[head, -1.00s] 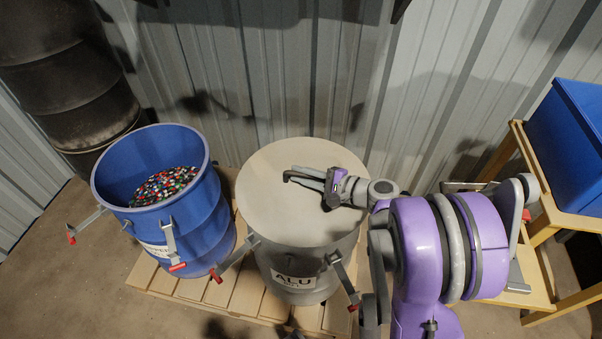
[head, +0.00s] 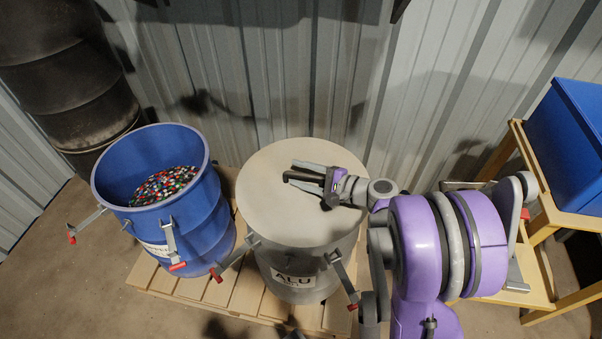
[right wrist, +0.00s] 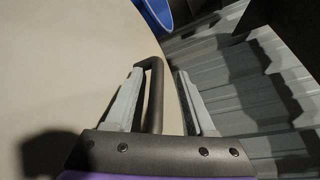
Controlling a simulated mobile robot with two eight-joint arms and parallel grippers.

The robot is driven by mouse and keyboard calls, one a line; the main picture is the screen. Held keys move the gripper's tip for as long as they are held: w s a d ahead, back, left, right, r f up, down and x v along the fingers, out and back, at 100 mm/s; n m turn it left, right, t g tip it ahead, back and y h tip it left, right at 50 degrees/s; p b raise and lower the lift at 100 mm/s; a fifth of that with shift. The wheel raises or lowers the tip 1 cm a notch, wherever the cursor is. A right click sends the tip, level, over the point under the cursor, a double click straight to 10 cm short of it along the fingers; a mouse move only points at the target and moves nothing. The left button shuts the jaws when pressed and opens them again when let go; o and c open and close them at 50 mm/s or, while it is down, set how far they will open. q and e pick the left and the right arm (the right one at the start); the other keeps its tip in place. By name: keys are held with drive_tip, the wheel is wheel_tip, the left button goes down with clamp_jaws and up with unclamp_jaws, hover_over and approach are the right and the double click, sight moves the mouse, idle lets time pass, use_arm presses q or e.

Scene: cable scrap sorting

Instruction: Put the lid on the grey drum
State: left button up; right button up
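The grey drum (head: 310,281), labelled ALU, stands upright on a pallet. The pale round lid (head: 268,205) lies over its top and looks level and centred. The lid's dark bar handle (head: 300,176) also shows in the right wrist view (right wrist: 156,85). My right gripper (head: 303,175) is over the lid, its fingers spread on either side of the handle. In the right wrist view the open gripper (right wrist: 166,95) has the handle between its fingers, with a clear gap to the right finger. My left gripper is not in view.
Red-tipped clamps (head: 345,280) hang outward on the grey drum. An open blue drum (head: 205,215) with colourful scrap stands to the left on the same pallet (head: 245,293). A dark drum (head: 65,85) is behind it. A wooden stand (head: 540,230) with a blue bin (head: 570,140) is at right.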

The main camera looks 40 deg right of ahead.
drive_tip(key=p+v, duration=0.2)
drive_tip(key=v, duration=0.9)
